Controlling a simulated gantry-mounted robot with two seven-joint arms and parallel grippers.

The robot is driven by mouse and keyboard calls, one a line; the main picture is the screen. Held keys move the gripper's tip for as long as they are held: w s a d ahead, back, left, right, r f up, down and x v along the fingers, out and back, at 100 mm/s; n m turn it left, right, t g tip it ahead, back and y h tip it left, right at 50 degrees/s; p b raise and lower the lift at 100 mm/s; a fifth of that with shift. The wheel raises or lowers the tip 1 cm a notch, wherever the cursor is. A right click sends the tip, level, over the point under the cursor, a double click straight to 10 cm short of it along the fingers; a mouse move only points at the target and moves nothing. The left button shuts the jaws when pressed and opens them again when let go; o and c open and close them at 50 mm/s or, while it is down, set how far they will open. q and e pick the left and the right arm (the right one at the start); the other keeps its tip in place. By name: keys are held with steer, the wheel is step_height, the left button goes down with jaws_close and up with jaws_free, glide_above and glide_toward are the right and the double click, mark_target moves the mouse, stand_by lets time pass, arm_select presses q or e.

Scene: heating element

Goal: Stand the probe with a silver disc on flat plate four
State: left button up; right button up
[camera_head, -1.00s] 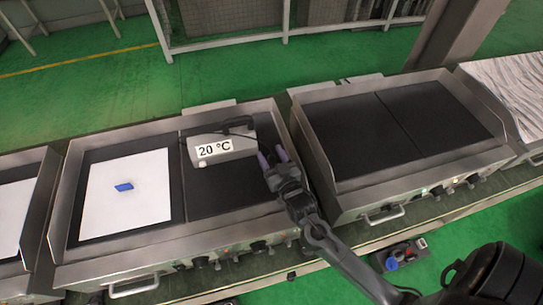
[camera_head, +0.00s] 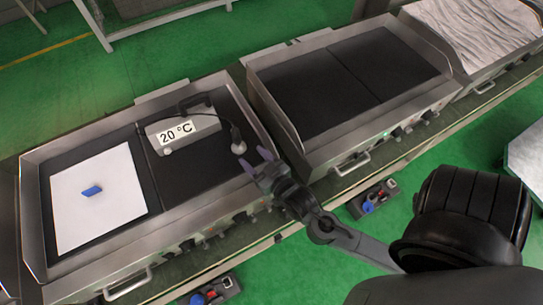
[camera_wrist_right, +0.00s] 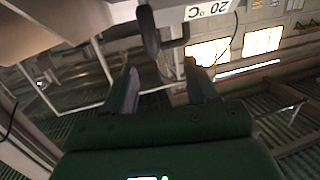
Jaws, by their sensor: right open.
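The probe (camera_head: 238,147) shows a round silver disc and stands at the right of the white meter reading 20 °C (camera_head: 175,132), joined to it by a dark cable. Both are on the dark right-hand plate (camera_head: 200,171) of the left griddle. My right gripper (camera_head: 255,160) is open and empty, just below and right of the disc, with its purple-grey fingers pointing at it. In the right wrist view the meter (camera_wrist_right: 208,10) is at the top, beyond the open fingers. No plate shows a number, so I cannot tell which is plate four. My left gripper is out of view.
A white sheet (camera_head: 70,205) with a blue piece (camera_head: 92,190) lies on the left plate. The middle griddle's two dark plates (camera_head: 310,95) (camera_head: 385,65) are bare. Raised metal rims surround the griddles. A silvery rippled surface (camera_head: 475,30) lies far right.

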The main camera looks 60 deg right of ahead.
steer(key=a+f+g+y, duration=0.1)
steer(key=a+n+g+y, duration=0.1)
steer(key=shift+s+a+f+g, duration=0.25)
steer(key=shift+s+f+g, duration=0.05)
steer(key=shift+f+g, duration=0.1)
steer(key=s+a+f+g+y, duration=0.1)
steer(key=s+a+n+g+y, duration=0.1)
steer(key=s+g, duration=0.1)
steer(key=shift+a+f, duration=0.3)
steer(key=shift+f, duration=0.1)
steer(key=s+a+n+g, duration=0.1)
steer(key=s+n+g, duration=0.1)
steer(key=s+g, duration=0.4)
steer(key=s, duration=0.3)
steer(key=shift+s+a+f+n+g, duration=0.25)
steer(key=shift+s+f+n+g, duration=0.05)
steer(key=shift+s+n+g, duration=0.1)
steer(key=shift+r, duration=0.1)
